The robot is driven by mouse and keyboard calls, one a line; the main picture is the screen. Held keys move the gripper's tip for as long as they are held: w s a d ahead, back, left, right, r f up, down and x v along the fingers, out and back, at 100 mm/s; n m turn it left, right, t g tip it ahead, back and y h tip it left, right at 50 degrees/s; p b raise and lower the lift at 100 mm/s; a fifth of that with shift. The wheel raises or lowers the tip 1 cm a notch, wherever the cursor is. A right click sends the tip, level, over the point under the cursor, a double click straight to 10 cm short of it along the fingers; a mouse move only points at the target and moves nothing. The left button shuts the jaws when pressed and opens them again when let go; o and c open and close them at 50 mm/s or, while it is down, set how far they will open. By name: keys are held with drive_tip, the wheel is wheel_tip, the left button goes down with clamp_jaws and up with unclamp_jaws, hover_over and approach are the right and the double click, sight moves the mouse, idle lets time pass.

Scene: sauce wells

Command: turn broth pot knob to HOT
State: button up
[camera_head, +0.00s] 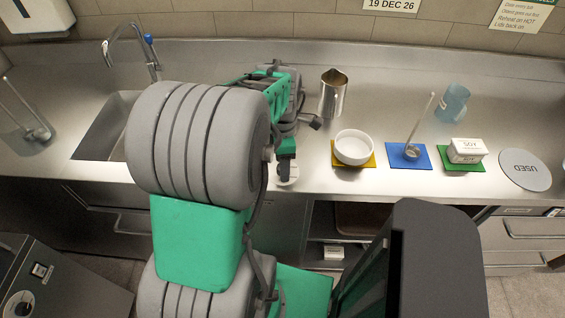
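A dark appliance (75,285) stands at the lower left, cut off by the picture edge. A round dial or knob (19,304) with a pale ring is on it, partly cut off. I cannot read its setting or tell whether it is the broth pot knob. My gripper (287,172) is at the counter's front edge, far to the right of the appliance. A small white round thing is at its tip. My own arm hides much of the gripper, and whether its fingers are open or shut does not show.
A metal pitcher (333,93), white bowl (353,147), ladle (412,150), SOY tub (466,150), blue cup (452,103) and USED disc (525,169) stand right of my arm. A sink (100,130) with a faucet (150,58) is left.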

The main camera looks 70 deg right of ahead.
drive_tip(key=shift+c, duration=0.4)
clamp_jaws()
